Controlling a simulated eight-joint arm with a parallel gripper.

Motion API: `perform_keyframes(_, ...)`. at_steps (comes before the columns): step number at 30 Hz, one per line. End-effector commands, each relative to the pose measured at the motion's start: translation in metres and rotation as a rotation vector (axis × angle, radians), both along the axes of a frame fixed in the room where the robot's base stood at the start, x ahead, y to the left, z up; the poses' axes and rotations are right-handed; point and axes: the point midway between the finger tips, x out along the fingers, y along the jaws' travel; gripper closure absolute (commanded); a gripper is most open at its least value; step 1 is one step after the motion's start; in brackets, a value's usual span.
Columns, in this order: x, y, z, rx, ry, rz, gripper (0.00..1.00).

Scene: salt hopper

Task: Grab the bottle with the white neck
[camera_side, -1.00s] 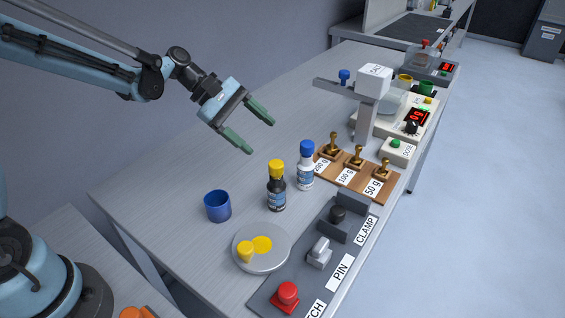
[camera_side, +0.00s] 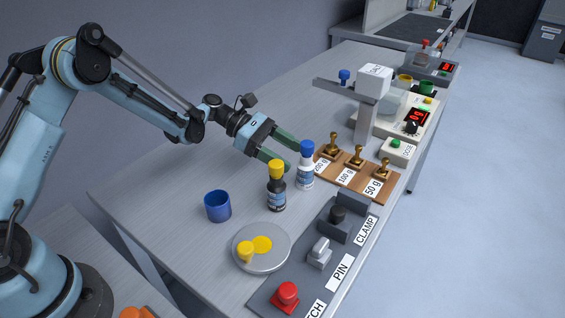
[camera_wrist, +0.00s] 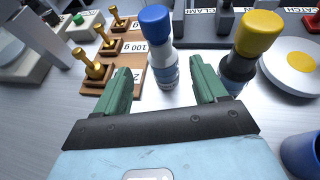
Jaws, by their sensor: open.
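The white-necked bottle (camera_side: 306,178) has a blue cap and stands upright on the bench. In the wrist view the white-necked bottle (camera_wrist: 164,69) shows between the two green fingers, slightly beyond their tips. My gripper (camera_side: 284,155) is open and empty, low over the bench, its fingers pointing at this bottle. A second bottle (camera_side: 276,197) with a dark neck and yellow cap stands close by, in front of the near finger in the side view. In the wrist view this dark-necked bottle (camera_wrist: 236,75) is just outside the right finger and partly hidden by it.
A wooden board (camera_side: 352,183) with brass weights lies just beyond the white-necked bottle. A blue cup (camera_side: 218,206) and a round dish (camera_side: 262,262) with yellow pieces stand nearer. A dark fixture strip (camera_side: 304,277) runs along the bench's right edge. Bench behind my gripper is clear.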

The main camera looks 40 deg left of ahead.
Motion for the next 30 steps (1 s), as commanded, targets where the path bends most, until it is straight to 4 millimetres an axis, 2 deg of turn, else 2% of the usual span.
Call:
perform_keyframes(5,0.002,-0.011,-0.004,0.001,0.000,-0.001,0.29)
perform_keyframes(15,0.007,-0.052,-0.017,0.001,0.000,-0.001,0.29)
perform_keyframes(24,0.009,-0.056,-0.018,0.001,-0.001,0.002,0.29)
perform_keyframes(26,0.009,-0.056,-0.018,0.001,0.000,0.001,0.36)
perform_keyframes(30,0.009,-0.055,-0.018,0.001,-0.001,0.001,0.58)
